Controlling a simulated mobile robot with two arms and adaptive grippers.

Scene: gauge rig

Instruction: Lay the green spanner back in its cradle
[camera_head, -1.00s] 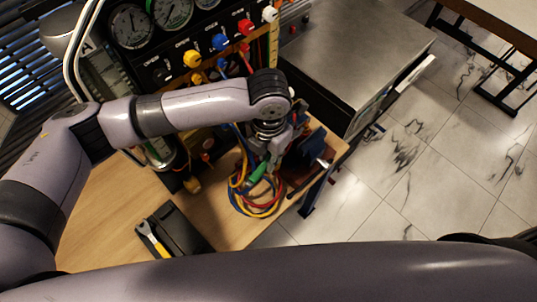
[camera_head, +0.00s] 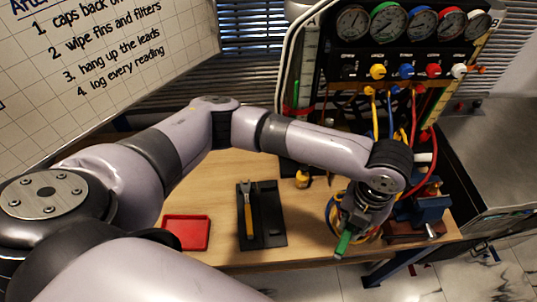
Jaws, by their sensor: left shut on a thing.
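The green spanner (camera_head: 344,243) is held in my left gripper (camera_head: 352,224), its green handle sticking out below the fingers. The gripper hangs over the right part of the bench, in front of the coiled hoses. The fingers and the spanner's head are mostly hidden by the wrist. A black cradle (camera_head: 272,222) lies on the bench, left of the gripper and apart from it. A spanner with a yellow handle (camera_head: 248,212) lies in the cradle's left side; its right side looks empty. My right gripper is out of view.
A red tray (camera_head: 186,233) sits left of the cradle. Coloured hoses (camera_head: 331,213) and a blue vise (camera_head: 428,208) are near my left gripper. A yellow fitting (camera_head: 302,180) stands behind the cradle. The gauge panel (camera_head: 410,45) rises behind. Bare wooden bench lies between cradle and gripper.

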